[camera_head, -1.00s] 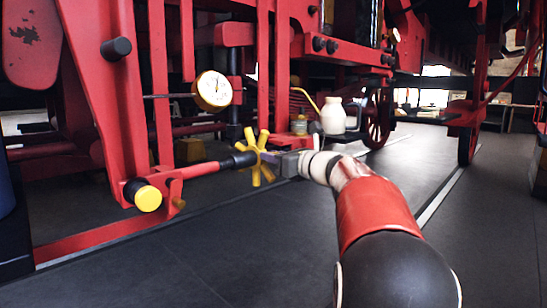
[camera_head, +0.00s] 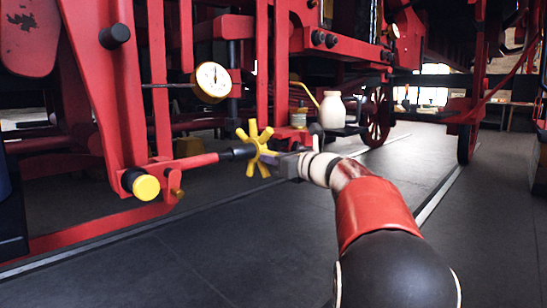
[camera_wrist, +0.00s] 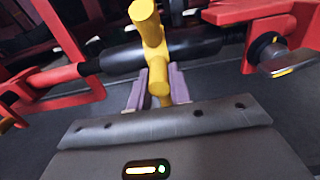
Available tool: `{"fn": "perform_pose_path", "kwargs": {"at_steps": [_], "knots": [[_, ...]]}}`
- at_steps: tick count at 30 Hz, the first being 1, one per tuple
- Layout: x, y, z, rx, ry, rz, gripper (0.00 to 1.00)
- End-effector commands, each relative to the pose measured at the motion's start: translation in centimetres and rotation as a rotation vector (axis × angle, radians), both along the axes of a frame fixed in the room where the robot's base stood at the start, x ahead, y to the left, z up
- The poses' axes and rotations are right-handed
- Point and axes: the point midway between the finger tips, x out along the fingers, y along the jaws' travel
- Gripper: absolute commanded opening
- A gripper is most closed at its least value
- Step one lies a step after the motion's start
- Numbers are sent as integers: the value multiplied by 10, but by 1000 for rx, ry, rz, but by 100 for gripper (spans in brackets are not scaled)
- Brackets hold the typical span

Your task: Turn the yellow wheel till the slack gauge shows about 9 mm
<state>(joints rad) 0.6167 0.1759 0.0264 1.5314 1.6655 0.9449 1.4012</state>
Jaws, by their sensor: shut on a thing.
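The yellow wheel (camera_head: 254,147) has several stubby spokes and sits at the end of a black sleeve on a red rod. My gripper (camera_head: 272,158) reaches it from the right. In the wrist view, the two purple-grey fingers of my gripper (camera_wrist: 158,90) are shut on one yellow spoke, one finger on each side. The wheel (camera_wrist: 152,33) fills the upper middle of that view. The round white slack gauge (camera_head: 212,81) with a brass rim hangs above the wheel to the left. Its needle points roughly upward; its numbers are too small to read.
A yellow-capped cylinder (camera_head: 146,187) sits left of the rod. A cream oil can (camera_head: 331,109) with a yellow spout and a small tin (camera_head: 298,117) stand behind my gripper. Red frame bars surround the wheel. The grey floor (camera_head: 230,240) below is clear.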

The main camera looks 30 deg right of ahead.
Motion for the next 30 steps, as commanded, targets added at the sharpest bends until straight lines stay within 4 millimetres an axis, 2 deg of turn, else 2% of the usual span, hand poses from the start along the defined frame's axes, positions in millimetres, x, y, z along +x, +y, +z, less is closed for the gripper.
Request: {"fn": "perform_pose_path", "kwargs": {"at_steps": [16, 30], "knots": [[9, 3, -32, 2, 8, 2, 0], [11, 4, -34, 2, 6, 2, 0]]}}
